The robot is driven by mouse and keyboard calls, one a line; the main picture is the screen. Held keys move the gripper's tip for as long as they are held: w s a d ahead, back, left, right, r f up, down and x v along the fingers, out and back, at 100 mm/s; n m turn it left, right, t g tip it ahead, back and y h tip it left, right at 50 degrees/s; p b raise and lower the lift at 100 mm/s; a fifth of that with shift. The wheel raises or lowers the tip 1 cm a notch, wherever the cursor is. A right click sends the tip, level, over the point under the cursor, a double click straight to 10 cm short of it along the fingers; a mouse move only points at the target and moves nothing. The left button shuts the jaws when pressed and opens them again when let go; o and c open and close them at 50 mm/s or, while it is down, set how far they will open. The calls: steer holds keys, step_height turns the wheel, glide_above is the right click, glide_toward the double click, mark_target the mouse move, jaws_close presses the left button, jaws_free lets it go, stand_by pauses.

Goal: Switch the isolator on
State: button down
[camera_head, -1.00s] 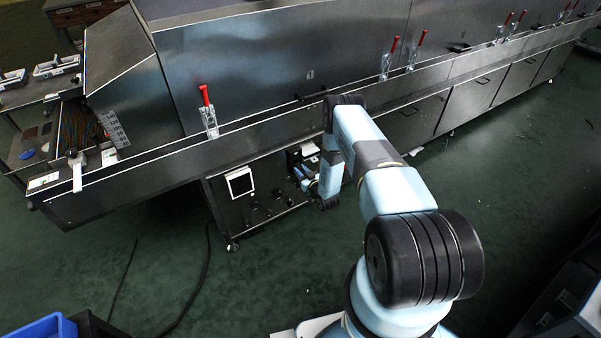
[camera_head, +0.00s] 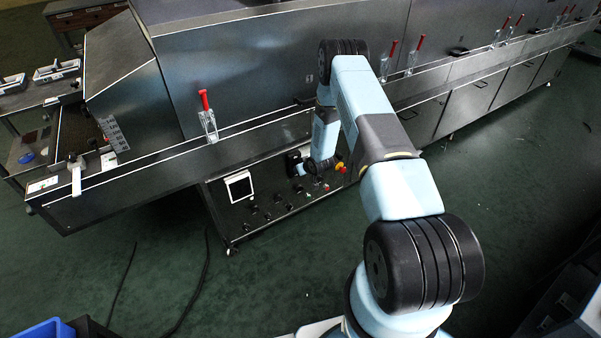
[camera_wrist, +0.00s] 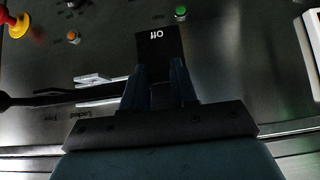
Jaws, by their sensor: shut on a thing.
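The isolator's black plate (camera_wrist: 158,42) is in the wrist view, with the word "Off" upside down near its upper end. My gripper (camera_wrist: 160,74) is at the plate's lower part, its two fingers close together and shut on the isolator handle. The fingers hide the handle, so its angle cannot be read. In the head view the black isolator (camera_head: 293,162) is on the control panel below the dryer's ledge, and the end of my arm reaches it from the right.
A red and yellow emergency stop (camera_wrist: 18,24) is close by. A green button (camera_wrist: 181,11), an orange button (camera_wrist: 73,37) and a dark lever (camera_wrist: 40,98) by "Locked" and "Free" labels are around my gripper. Open floor lies in front.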

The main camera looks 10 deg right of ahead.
steer(key=shift+w+a+r+g+h, duration=0.1)
steer(key=shift+w+r+g+h, duration=0.2)
steer(key=shift+g, duration=0.35)
steer(key=shift+w+r+g+h, duration=0.15)
steer(key=shift+r+g, duration=0.2)
steer(key=shift+g, duration=0.3)
steer(key=c, duration=0.9)
jaws_free()
steer(key=v, duration=1.3)
steer(key=shift+s+r, duration=0.1)
steer(key=shift+r, duration=0.2)
